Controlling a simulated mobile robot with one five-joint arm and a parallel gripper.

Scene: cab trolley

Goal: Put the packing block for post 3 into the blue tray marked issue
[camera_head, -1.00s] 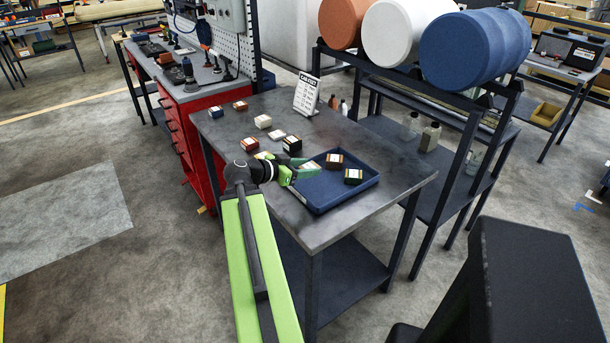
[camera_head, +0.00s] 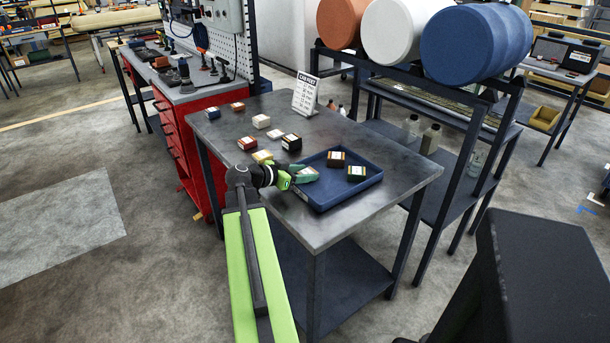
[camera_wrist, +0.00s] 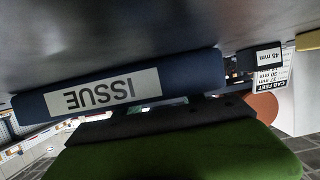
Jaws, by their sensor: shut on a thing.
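My gripper (camera_head: 287,178) is shut on a green block (camera_head: 306,174), at the left end of the blue tray (camera_head: 349,197). I cannot tell whether the block touches the tray.
Several loose blocks lie left of the tray, including a yellow one (camera_head: 262,156) and a black one (camera_head: 291,142) near my gripper. A dark block labelled 45 mm (camera_wrist: 258,60) shows in the wrist view. The table's front right (camera_head: 390,200) is clear. A rack with large rolls (camera_head: 400,35) stands behind.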

